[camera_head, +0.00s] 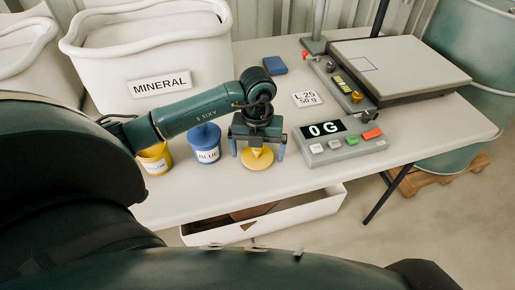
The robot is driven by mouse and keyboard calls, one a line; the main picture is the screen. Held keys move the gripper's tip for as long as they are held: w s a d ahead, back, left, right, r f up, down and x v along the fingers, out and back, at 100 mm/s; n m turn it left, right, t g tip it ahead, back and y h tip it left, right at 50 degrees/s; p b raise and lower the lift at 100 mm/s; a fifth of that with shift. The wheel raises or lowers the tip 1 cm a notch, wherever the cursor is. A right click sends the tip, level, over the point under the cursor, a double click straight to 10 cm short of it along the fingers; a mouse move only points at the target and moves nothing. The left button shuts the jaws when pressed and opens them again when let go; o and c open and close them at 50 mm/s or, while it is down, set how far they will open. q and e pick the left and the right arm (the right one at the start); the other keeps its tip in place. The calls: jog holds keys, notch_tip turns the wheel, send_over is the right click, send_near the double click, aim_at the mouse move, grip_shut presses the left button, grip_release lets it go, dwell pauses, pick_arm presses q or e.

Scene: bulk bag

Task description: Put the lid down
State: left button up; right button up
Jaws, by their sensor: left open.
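A round yellow lid (257,160) with a small knob lies on the white table, directly under my left gripper (257,150). The gripper points down, and its two fingers stand apart on either side of the lid's knob. I cannot tell whether they touch the lid. A yellow tub (157,164) stands to the left, partly hidden behind my arm; I cannot see into it fully. A blue tub (206,146) labelled BLUE, with a blue top, stands between them. My right gripper is not in view.
A scale display (338,140) reading 0 G stands right of the lid, with the scale platform (400,65) behind. A card (306,99) and a blue block (275,65) lie farther back. A white MINERAL bin (150,55) stands behind the tubs. An open drawer (285,218) is below the front edge.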

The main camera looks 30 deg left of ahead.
pick_arm(q)
notch_tip(320, 180, up, 12)
jog(key=shift+r+p, duration=0.2)
jog(key=shift+p, duration=0.1)
dwell(0.6)
